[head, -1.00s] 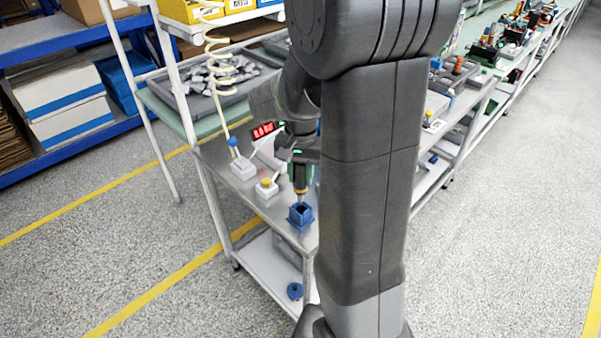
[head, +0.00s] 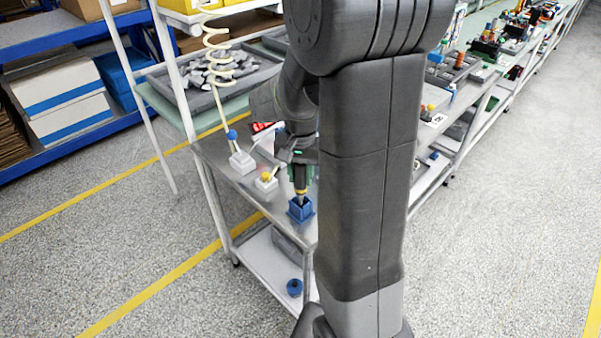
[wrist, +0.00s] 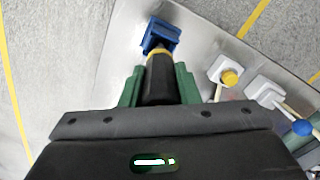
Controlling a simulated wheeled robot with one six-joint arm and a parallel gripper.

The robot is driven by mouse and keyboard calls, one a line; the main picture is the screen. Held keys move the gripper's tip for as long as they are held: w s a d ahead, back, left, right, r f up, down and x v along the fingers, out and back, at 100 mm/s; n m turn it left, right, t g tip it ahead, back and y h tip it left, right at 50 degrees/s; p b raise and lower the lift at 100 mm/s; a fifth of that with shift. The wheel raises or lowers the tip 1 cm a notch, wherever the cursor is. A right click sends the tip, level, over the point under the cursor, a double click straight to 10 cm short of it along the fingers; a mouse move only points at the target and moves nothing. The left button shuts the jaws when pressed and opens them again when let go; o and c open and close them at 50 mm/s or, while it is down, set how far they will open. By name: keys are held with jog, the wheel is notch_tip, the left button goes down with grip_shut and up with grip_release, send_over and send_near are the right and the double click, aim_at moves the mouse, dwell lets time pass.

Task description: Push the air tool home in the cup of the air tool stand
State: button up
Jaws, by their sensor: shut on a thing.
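The air tool (head: 301,181) is upright, with a dark body, a yellow collar and a thin grey tip. The blue cup of the stand (head: 301,213) is on the metal bench, directly below the tool. The tip reaches the cup's opening; how deep it sits I cannot tell. My gripper (head: 300,160) is shut on the tool above the yellow collar. In the wrist view, its green fingers (wrist: 160,88) flank the dark body (wrist: 160,80), and the blue cup (wrist: 161,34) lies past the yellow collar. The tool's tip is hidden there.
Left of the cup are a white block with a yellow knob (head: 266,181) and one with a blue-knobbed lever (head: 242,162). A red display (head: 262,127) is partly hidden behind. A cream coiled hose (head: 219,62) hangs at the back left. My arm blocks the bench's right side.

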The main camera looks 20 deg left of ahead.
aim_at(300, 183)
jog(key=shift+f+b, duration=1.15)
jog(key=shift+f, duration=0.5)
jog(key=o, duration=1)
jog(key=shift+r, duration=0.1)
jog(key=shift+o, duration=0.2)
notch_tip(300, 183, up, 14)
jog(key=shift+f, duration=0.1)
notch_tip(300, 183, down, 13)
jog(key=shift+f+p, duration=0.1)
jog(key=shift+p, duration=0.25)
jog(key=shift+d+r, duration=0.1)
jog(key=shift+r, duration=0.1)
